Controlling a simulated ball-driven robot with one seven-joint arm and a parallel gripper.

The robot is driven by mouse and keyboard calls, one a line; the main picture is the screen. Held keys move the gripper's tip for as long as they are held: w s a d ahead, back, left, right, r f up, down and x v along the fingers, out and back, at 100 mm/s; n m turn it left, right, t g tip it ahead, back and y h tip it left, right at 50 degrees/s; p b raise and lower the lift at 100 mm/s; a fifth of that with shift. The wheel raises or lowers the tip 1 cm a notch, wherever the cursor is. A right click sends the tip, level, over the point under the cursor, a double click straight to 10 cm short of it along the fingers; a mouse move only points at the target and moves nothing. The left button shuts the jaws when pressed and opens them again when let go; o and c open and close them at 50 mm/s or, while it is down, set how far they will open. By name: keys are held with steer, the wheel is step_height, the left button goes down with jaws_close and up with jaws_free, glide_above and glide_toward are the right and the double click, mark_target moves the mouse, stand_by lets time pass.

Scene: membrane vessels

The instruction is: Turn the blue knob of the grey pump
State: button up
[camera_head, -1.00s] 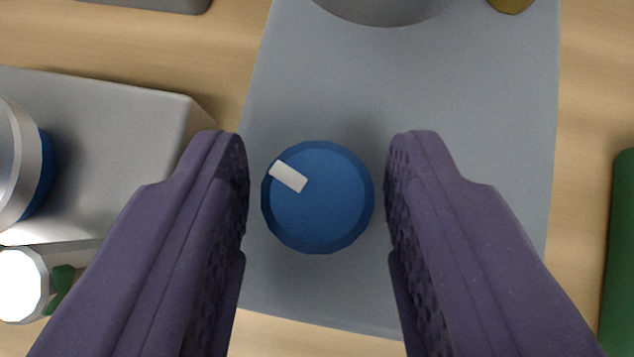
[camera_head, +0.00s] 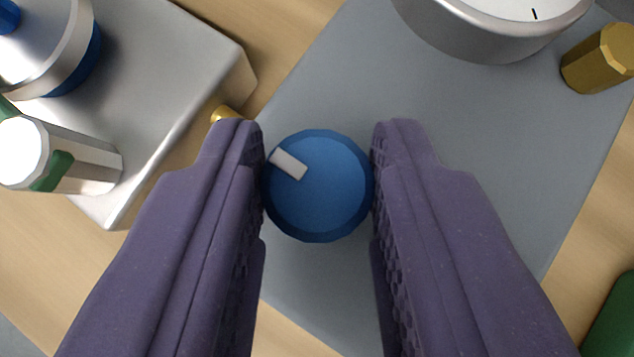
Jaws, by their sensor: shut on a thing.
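The blue knob (camera_head: 325,195) is round and faceted, with a white pointer mark at its upper left in the picture. It sits on the flat grey top of the grey pump (camera_head: 395,110). My gripper (camera_head: 318,180) is shut on the knob, with one purple finger against its left side and one against its right. The fingers hide parts of the pump top beside the knob.
On the pump, a round silver gauge (camera_head: 490,40) and a brass fitting (camera_head: 600,60) stand beyond the knob. A metal block (camera_head: 170,80) with a blue-ringed cylinder and a white-capped part (camera_head: 60,155) lies left. A green object (camera_head: 615,320) is at lower right.

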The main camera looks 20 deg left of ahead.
steer(key=o, duration=1.1)
steer(key=shift+c, duration=0.2)
steer(key=p+v, duration=0.2)
steer(key=v, duration=0.5)
steer(key=shift+s+r, duration=0.25)
steer(key=shift+s, duration=0.05)
steer(key=shift+d, duration=0.1)
